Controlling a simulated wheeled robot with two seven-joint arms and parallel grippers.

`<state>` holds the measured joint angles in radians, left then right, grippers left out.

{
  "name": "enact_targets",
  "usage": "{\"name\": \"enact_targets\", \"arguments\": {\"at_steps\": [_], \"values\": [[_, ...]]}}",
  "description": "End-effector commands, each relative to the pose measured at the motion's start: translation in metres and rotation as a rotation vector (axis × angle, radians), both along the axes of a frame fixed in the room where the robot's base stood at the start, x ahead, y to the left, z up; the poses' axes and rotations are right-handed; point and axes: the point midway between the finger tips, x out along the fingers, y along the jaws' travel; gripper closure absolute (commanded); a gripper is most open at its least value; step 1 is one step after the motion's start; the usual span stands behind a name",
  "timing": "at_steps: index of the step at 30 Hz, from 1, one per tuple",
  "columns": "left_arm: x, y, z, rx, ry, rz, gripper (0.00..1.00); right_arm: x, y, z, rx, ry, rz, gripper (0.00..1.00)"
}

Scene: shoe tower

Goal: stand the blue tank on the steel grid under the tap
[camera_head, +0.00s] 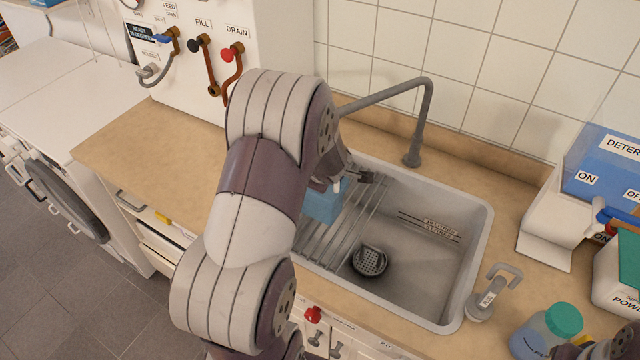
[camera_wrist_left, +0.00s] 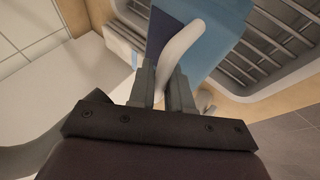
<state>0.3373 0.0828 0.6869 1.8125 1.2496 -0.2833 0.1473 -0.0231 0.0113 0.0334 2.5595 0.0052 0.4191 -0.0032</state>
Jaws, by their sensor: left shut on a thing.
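The blue tank (camera_head: 322,206) is mostly hidden behind my left arm, over the left part of the sink. In the wrist view the tank (camera_wrist_left: 222,22) has a pale curved handle (camera_wrist_left: 182,45). The steel grid (camera_head: 345,238) of parallel bars spans the sink's left side, below the tank. Whether the tank touches the bars cannot be told. The grey tap (camera_head: 414,140) rises behind the sink; its spout end is hidden by my arm.
The sink (camera_head: 430,270) has a drain strainer (camera_head: 369,261) right of the grid. A small grey fixture (camera_head: 492,292) stands at its right edge. A capped bottle (camera_head: 547,330) and blue dispenser (camera_head: 605,165) are at right. Part of my right arm shows at the bottom right corner.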

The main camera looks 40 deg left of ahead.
Motion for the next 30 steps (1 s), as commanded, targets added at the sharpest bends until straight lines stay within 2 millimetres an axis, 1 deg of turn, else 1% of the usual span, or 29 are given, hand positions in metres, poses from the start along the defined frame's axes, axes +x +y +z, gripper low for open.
{"name": "enact_targets", "arguments": {"at_steps": [3, 6, 13, 16, 17, 18, 19, 30], "values": [[0.001, 0.001, -0.027, 0.000, 0.001, 0.000, 1.00, 0.000, 0.000, -0.015, 0.000, 0.000, 0.000, 0.57], [0.001, 0.001, -0.039, 0.000, 0.000, 0.000, 1.00, 0.000, 0.000, -0.019, 0.000, 0.000, 0.000, 0.57], [0.001, 0.001, -0.039, 0.000, -0.001, 0.000, 1.00, 0.000, 0.000, -0.018, 0.000, 0.000, 0.000, 0.57], [0.001, 0.001, -0.041, 0.000, -0.001, 0.000, 1.00, 0.000, 0.000, -0.020, 0.000, 0.000, 0.000, 0.57], [0.000, 0.000, -0.042, 0.000, 0.000, 0.000, 0.78, 0.000, 0.000, -0.020, 0.000, 0.000, 0.000, 0.57], [0.000, 0.000, -0.041, 0.000, 0.000, 0.000, 0.65, 0.000, 0.000, -0.019, 0.000, 0.000, 0.000, 0.57], [0.000, 0.000, -0.041, 0.000, 0.000, 0.000, 0.56, 0.000, 0.000, -0.019, 0.000, 0.000, 0.000, 0.57], [0.000, 0.000, -0.042, -0.002, 0.003, 0.000, 0.56, 0.000, 0.000, -0.019, 0.000, 0.000, 0.000, 0.57]]}}
